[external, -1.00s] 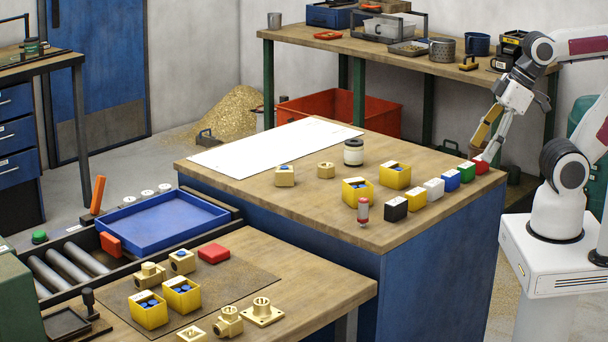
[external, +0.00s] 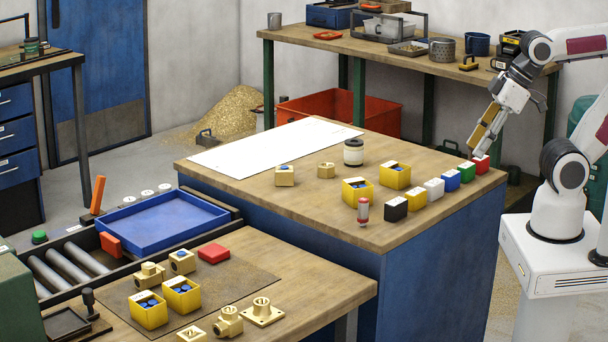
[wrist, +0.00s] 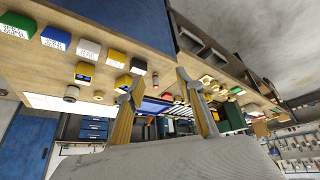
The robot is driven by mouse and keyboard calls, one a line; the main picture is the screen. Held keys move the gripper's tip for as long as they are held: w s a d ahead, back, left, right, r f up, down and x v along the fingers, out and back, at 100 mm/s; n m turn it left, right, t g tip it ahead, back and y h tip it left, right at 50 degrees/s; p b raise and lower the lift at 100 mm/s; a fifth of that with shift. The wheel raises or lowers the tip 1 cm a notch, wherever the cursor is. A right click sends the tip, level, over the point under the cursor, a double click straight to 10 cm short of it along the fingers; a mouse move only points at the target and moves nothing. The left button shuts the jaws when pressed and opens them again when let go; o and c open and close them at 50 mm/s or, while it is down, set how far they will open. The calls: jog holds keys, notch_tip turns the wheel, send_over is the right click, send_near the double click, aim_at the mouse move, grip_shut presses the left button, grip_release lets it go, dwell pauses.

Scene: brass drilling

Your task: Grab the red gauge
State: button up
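A red block with a pale top (external: 482,166) stands at the right end of a row of coloured blocks on the middle bench, near its far right corner. My gripper (external: 474,147) is just above and to the left of it, pointing down and left. In the wrist view my gripper (wrist: 155,88) has its two fingers apart with nothing between them. The red block does not show in the wrist view. A small red-and-pale cylinder (external: 363,212) stands at the bench's front edge, and a flat red block (external: 214,254) lies on the front bench.
Green (external: 467,171), blue (external: 452,180), white (external: 434,188), yellow (external: 415,198) and black (external: 396,208) blocks stand close together left of the red block. Yellow bins (external: 357,196) and a jar (external: 353,152) stand further left. A white sheet (external: 270,146) lies flat behind.

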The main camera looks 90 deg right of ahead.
jog(key=w+d+r+n+t+h, duration=0.1)
jog(key=w+d+t, duration=0.1)
jog(key=w+d, duration=0.5)
jog(key=w+d+r+n+t+h, duration=0.15)
jog(key=w+d, duration=0.25)
jog(key=w, duration=0.7)
jog(key=w+d+r+n+t, duration=0.25)
jog(key=w+d, duration=0.25)
jog(key=w, duration=0.5)
jog(key=n+g+y, duration=0.4)
jog(key=n+y, duration=0.2)
jog(key=y, duration=0.8)
send_near(363, 206)
jog(key=shift+w+a+f, duration=0.1)
jog(key=shift+w+f, duration=0.2)
jog(key=shift+w, duration=0.2)
jog(key=shift+w+a+f, duration=0.1)
jog(key=shift+w+f, duration=0.25)
jog(key=shift+w, duration=0.15)
jog(key=shift+s+f+n+g+y, duration=0.1)
jog(key=shift+s+n+g+y, duration=0.2)
jog(key=shift+s, duration=0.1)
jog(key=shift+a, duration=0.1)
jog(key=shift+x, duration=1.3)
